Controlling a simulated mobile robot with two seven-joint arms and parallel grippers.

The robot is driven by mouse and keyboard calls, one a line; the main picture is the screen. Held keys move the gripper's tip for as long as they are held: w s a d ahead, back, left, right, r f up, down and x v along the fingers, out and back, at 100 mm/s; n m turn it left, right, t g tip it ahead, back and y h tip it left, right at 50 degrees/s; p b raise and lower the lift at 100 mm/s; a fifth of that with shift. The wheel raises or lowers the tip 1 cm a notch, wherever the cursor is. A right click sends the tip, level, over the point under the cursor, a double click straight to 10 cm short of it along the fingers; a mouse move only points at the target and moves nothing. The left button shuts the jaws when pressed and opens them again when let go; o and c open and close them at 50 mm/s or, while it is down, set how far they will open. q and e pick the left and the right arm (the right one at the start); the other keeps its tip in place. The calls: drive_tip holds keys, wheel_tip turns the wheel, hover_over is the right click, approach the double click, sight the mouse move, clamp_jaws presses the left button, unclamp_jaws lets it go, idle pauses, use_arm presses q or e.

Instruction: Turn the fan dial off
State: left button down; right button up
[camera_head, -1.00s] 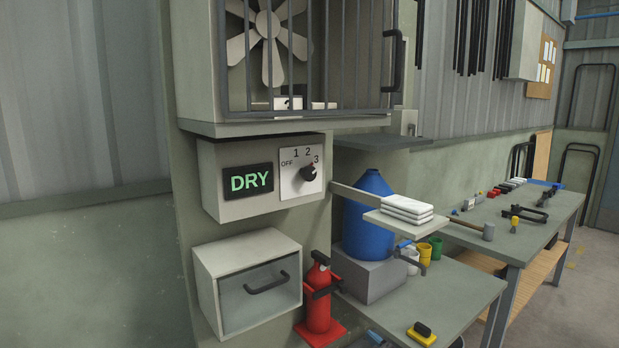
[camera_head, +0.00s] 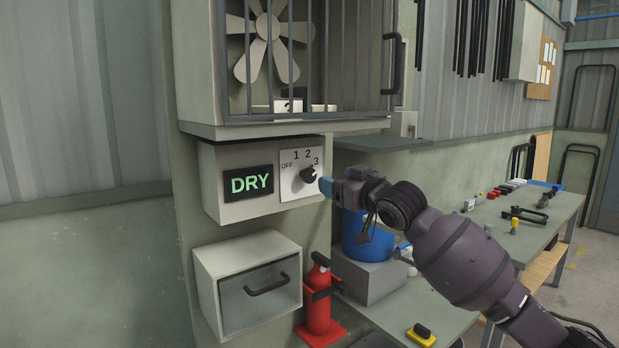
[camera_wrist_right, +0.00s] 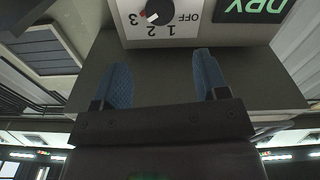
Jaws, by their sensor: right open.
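The fan dial (camera_head: 307,175) is a black knob with a red mark on a white plate labelled OFF, 1, 2, 3. Its mark points toward 3. The dial also shows upside down at the top of the right wrist view (camera_wrist_right: 158,12). My right gripper (camera_head: 326,187) is just right of the dial plate in the head view. In the right wrist view its two blue fingertips (camera_wrist_right: 162,75) are spread apart and empty, with the dial beyond them. The fan (camera_head: 268,42) sits behind bars above. My left gripper is not in view.
The control box carries a green DRY display (camera_head: 248,184). The barred cabinet's ledge (camera_head: 290,127) overhangs it. Below are a box with a handle (camera_head: 268,284) and a red fire extinguisher (camera_head: 318,300). A blue container (camera_head: 368,236) stands behind my right arm.

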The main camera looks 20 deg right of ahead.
sight(311, 177)
drive_tip(key=shift+m, duration=0.8)
drive_tip(key=x, duration=0.3)
drive_tip(key=f+p+x, duration=0.1)
drive_tip(key=x, duration=0.3)
drive_tip(key=p+x, duration=0.1)
drive_tip(key=x, duration=0.3)
drive_tip(key=shift+f, duration=0.35)
drive_tip(key=c, duration=0.9)
